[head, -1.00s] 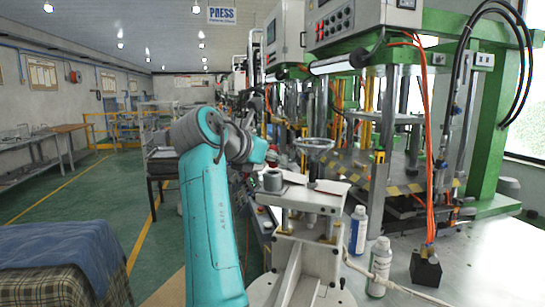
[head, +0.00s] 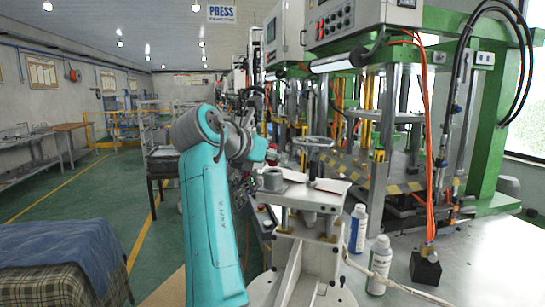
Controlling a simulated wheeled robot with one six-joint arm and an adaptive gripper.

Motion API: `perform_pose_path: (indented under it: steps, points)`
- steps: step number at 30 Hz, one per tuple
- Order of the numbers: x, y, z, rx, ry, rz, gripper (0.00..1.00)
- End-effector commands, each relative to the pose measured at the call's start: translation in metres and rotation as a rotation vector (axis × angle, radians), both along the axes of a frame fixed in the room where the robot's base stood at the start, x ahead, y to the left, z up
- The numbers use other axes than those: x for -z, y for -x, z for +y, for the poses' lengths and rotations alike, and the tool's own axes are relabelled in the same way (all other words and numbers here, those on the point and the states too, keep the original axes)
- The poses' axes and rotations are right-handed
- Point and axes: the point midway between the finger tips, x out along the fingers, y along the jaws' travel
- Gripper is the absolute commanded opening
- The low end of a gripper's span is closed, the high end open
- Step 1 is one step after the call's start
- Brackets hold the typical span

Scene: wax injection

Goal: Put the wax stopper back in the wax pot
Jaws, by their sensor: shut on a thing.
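My teal and grey arm rises in the head view and bends to the right at its wrist, left of a white bench machine. My gripper itself cannot be made out; it is hidden behind the wrist or lost against the dark machinery. No wax stopper can be picked out.
A handwheel (head: 313,142) rises behind the plate. A blue-labelled bottle (head: 358,229) and a white bottle (head: 379,265) stand right of the machine, near a black block (head: 426,267). Green presses (head: 487,130) crowd the right. A cloth-covered table (head: 60,260) is at lower left.

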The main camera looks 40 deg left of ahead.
Motion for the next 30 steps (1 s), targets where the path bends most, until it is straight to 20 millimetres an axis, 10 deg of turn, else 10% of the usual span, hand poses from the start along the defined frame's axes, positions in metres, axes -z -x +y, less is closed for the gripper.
perform_pose_path:
  steps: [30]
  points:
    - [0.017, 0.000, 0.000, 0.000, -0.001, 0.000, 0.08]
